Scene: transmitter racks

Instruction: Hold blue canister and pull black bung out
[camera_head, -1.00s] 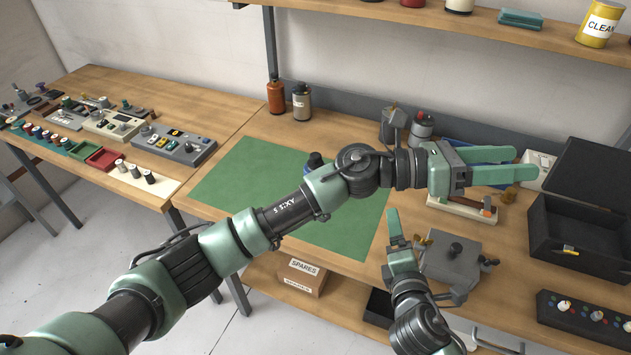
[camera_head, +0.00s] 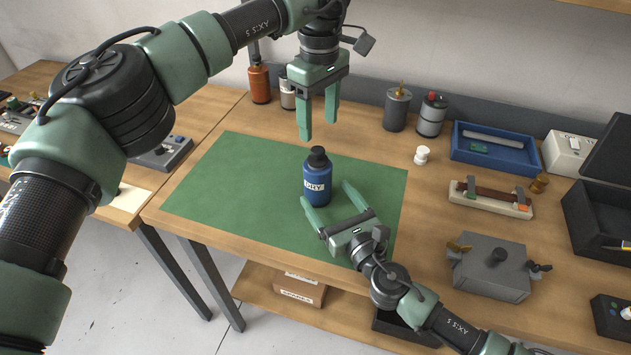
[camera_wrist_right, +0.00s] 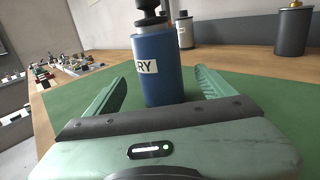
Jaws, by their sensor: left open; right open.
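The blue canister (camera_head: 318,184) stands upright on the green mat (camera_head: 226,173), a white label on its front. The black bung (camera_head: 317,155) sits in its top. My left gripper (camera_head: 318,136) is open above the canister, fingers pointing down, just above and behind the bung in the picture. My right gripper (camera_head: 326,193) is open and low over the mat, its fingers reaching toward the canister from the front right. In the right wrist view the canister (camera_wrist_right: 158,72) stands between and beyond the two open fingers. I cannot tell whether they touch it.
An orange bottle (camera_head: 260,84) and grey canisters (camera_head: 397,108) stand along the back. A blue tray (camera_head: 494,147), a white stopper (camera_head: 422,155) and a grey metal box (camera_head: 490,266) lie to the right. The mat's left part is clear.

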